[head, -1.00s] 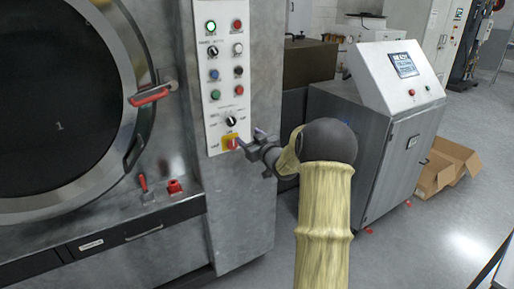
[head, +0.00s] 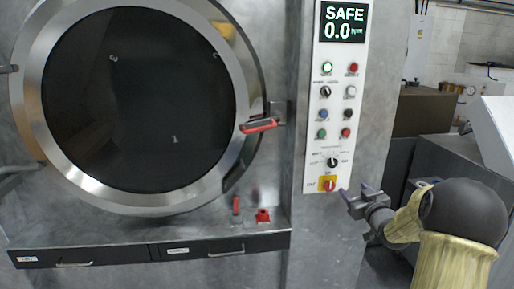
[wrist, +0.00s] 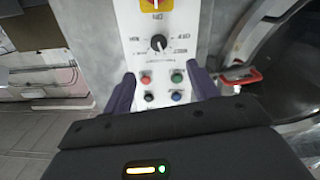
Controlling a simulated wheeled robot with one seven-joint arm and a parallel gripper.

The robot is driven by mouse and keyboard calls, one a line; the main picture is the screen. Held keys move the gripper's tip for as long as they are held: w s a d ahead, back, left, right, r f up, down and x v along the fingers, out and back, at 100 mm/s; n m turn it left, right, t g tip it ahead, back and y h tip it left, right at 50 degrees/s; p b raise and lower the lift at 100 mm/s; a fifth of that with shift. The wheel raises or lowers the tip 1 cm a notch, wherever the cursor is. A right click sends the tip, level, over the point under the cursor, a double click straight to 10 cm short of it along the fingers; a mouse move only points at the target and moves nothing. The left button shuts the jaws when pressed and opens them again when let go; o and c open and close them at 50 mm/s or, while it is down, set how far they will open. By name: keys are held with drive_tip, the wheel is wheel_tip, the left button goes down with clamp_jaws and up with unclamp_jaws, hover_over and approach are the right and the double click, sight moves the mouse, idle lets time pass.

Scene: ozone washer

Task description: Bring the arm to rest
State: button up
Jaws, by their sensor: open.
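My gripper (head: 356,190) is open and empty, with its two purple fingers apart. In the head view it is just right of the red rotary switch on a yellow plate (head: 327,184), at the foot of the white control panel (head: 340,110). In the wrist view the fingers of my gripper (wrist: 162,82) frame the buttons, and the panel (wrist: 182,38) appears upside down. A gap seems to lie between the fingertips and the panel, though its depth is hard to tell. My arm is at the lower right of the head view.
The washer's round door (head: 140,100) has a red handle (head: 259,125). A red lever (head: 236,206) and a red fitting (head: 263,216) sit on the ledge below it. A grey console (head: 470,165) stands at the right. In the wrist view, floor (wrist: 55,135) shows at left.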

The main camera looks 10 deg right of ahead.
drive_tip(key=s+a+f+m+g+h+p, duration=0.1)
drive_tip(key=s+a+f+g, duration=0.25)
drive_tip(key=a, duration=0.45)
drive_tip(key=s+a+f+g, duration=0.2)
drive_tip(key=s+a, duration=0.3)
drive_tip(key=s, duration=0.4)
drive_tip(key=s+a+f+g+p, duration=0.1)
drive_tip(key=s+a+f+g, duration=0.1)
drive_tip(key=s+a+g, duration=0.3)
drive_tip(key=s+a+f+m+g+p, duration=0.1)
drive_tip(key=s+a+g, duration=0.3)
drive_tip(key=s, duration=0.9)
drive_tip(key=shift+s+a+f+y, duration=0.15)
drive_tip(key=shift+a+f+y, duration=0.15)
drive_tip(key=shift+a+f, duration=0.55)
